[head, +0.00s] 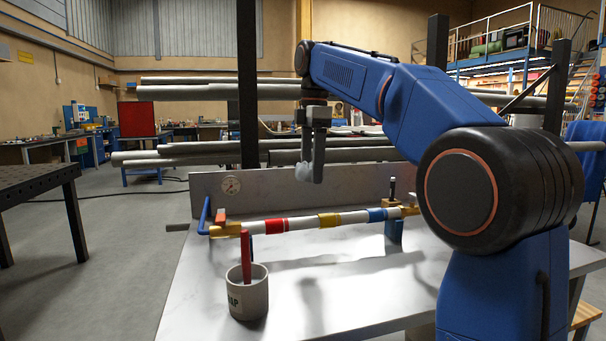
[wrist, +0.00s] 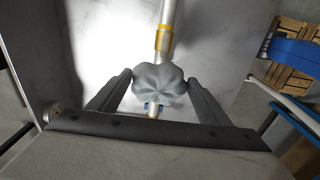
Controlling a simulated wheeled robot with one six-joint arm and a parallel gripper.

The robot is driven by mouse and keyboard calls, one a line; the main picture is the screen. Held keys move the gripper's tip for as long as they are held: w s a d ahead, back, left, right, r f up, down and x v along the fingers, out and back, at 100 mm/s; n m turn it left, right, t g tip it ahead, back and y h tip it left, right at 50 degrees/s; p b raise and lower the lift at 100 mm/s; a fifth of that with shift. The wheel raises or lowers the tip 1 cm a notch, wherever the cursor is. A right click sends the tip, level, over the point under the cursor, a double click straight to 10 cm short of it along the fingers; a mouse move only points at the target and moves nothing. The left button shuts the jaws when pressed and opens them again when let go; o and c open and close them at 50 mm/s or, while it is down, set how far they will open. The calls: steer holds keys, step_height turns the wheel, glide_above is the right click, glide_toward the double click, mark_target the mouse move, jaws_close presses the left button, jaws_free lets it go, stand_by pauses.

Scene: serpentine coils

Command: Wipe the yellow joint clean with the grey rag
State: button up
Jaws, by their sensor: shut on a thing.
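The grey rag (wrist: 160,83) is a crumpled, lobed bundle pinched between both fingers of my gripper (wrist: 160,88). In the head view my gripper (head: 311,172) hangs over the bench, with the rag (head: 303,173) at its tip, above and apart from the pipe. The yellow joint (head: 329,219) is a band around the pipe, between a red band and a blue band. In the wrist view the yellow joint (wrist: 162,40) lies just beyond the rag. Any dirt on it is too small to make out. The rag hides part of the pipe.
The white pipe (head: 300,222) runs across the bench (head: 330,290), with a red joint (head: 277,225) and a blue joint (head: 377,214). A cup (head: 248,296) with a red-handled tool stands in front. The front bench surface is mostly clear.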

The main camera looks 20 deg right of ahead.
steer(key=shift+d, duration=0.45)
steer(key=shift+d+f, duration=0.1)
steer(key=shift+f, duration=2.4)
